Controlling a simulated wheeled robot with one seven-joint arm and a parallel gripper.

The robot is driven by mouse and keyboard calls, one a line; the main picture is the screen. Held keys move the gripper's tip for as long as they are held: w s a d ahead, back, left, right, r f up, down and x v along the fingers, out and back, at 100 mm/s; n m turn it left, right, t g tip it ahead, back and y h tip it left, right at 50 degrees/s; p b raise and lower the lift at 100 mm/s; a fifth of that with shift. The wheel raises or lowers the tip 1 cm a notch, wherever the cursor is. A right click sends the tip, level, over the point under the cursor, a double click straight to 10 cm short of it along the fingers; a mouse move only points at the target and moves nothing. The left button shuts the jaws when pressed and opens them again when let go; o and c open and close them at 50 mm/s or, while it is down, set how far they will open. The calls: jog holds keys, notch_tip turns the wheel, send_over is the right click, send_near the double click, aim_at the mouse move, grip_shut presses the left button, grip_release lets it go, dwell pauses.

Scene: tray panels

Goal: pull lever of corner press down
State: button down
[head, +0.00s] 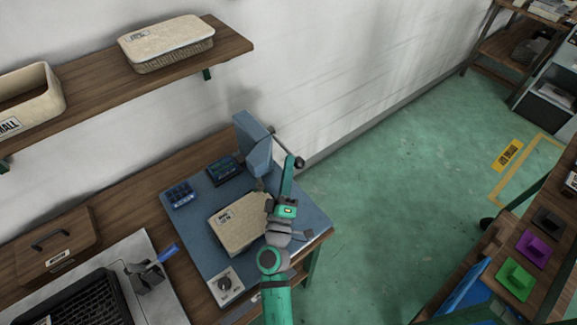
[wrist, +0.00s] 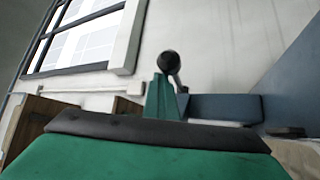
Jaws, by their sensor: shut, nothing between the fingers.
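The corner press (head: 254,147) is a blue-grey upright block at the back right of the blue mat. Its lever (head: 285,144) is a thin dark rod, ending in a black ball knob (head: 300,163) on the press's right side. In the wrist view the knob (wrist: 169,62) stands above the green fingertips, with the rod running down right towards the press (wrist: 292,88). My gripper (head: 289,160) is shut and empty, its tip beside the knob; it also shows in the wrist view (wrist: 163,98). I cannot tell whether it touches the knob or rod.
A shelf (head: 103,85) with baskets hangs on the wall. The floor right of the bench is clear.

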jog(key=shift+s+d+f, duration=0.1)
jog(key=shift+d+f, duration=0.2)
jog(key=shift+d, duration=0.1)
jog(key=v, duration=1)
jog(key=shift+s+a+r, duration=0.15)
jog(key=shift+s+a, duration=0.2)
jog(key=shift+a, duration=0.1)
jog(key=shift+w, duration=0.1)
